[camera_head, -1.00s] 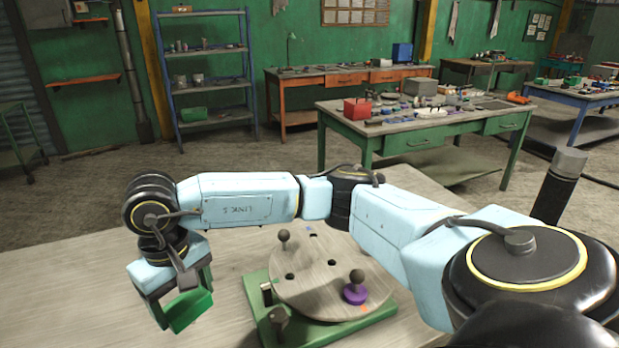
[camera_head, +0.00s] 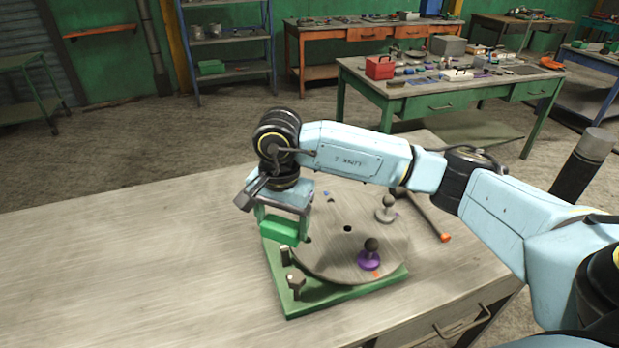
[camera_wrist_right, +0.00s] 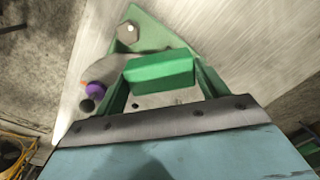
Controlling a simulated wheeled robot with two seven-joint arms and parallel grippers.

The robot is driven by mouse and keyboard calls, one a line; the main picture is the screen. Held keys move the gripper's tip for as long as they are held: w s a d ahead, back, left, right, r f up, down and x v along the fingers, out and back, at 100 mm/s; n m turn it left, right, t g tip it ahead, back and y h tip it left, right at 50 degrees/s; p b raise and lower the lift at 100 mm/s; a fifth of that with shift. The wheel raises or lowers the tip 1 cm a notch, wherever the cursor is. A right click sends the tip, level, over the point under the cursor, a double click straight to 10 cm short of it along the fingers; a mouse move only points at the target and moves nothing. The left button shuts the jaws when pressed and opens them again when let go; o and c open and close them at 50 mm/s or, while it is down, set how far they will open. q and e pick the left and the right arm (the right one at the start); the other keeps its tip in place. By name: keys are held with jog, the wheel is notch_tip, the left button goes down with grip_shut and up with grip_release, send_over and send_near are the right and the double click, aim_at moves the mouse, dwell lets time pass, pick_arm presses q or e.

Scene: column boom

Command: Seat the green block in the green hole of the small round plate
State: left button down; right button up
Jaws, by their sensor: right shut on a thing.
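My right gripper (camera_head: 284,222) is shut on the green block (camera_head: 280,231), above the left edge of the round plate (camera_head: 335,262). The wrist view shows the block (camera_wrist_right: 160,72) between the fingers, with part of the plate behind it. The grey plate rests on a green base (camera_head: 330,298). A purple piece with a dark knob (camera_head: 369,259) sits at its front right, and a grey knobbed piece (camera_head: 386,212) at its back right. An empty dark hole (camera_head: 347,229) shows near the middle. The green hole cannot be made out; the gripper covers the plate's left part. My left gripper is out of view.
A hex-headed post (camera_head: 296,279) and a shorter post (camera_head: 285,254) stand on the base's front left. An orange-tipped tool (camera_head: 445,237) lies right of the plate. The wooden table (camera_head: 130,270) is clear on the left.

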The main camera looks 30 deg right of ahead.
jog(key=w+d+r+m+p, duration=0.1)
jog(key=d+m+p, duration=0.35)
jog(key=m, duration=0.95)
jog(key=w+d+r+m+p, duration=0.1)
jog(key=w+d+m+p, duration=0.15)
jog(key=m+p, duration=0.75)
jog(key=shift+s+d+f+m+b, duration=0.15)
jog(key=shift+f+m+b, duration=0.65)
jog(key=shift+b, duration=0.65)
jog(key=shift+s+f+m+b, duration=0.15)
jog(key=shift+f+m+b, duration=0.3)
jog(key=shift+f+b, duration=0.85)
jog(key=shift+s+d+f+m+b, duration=0.15)
jog(key=shift+f+m+b, duration=0.55)
jog(key=shift+b, duration=0.95)
jog(key=shift+a+f, duration=0.1)
jog(key=shift+f, duration=0.3)
jog(key=shift+f+b, duration=1.75)
jog(key=shift+f, duration=0.25)
jog(key=o, duration=0.7)
jog(key=shift+r, duration=0.1)
jog(key=shift+r+p, duration=2.95)
jog(key=shift+r, duration=0.7)
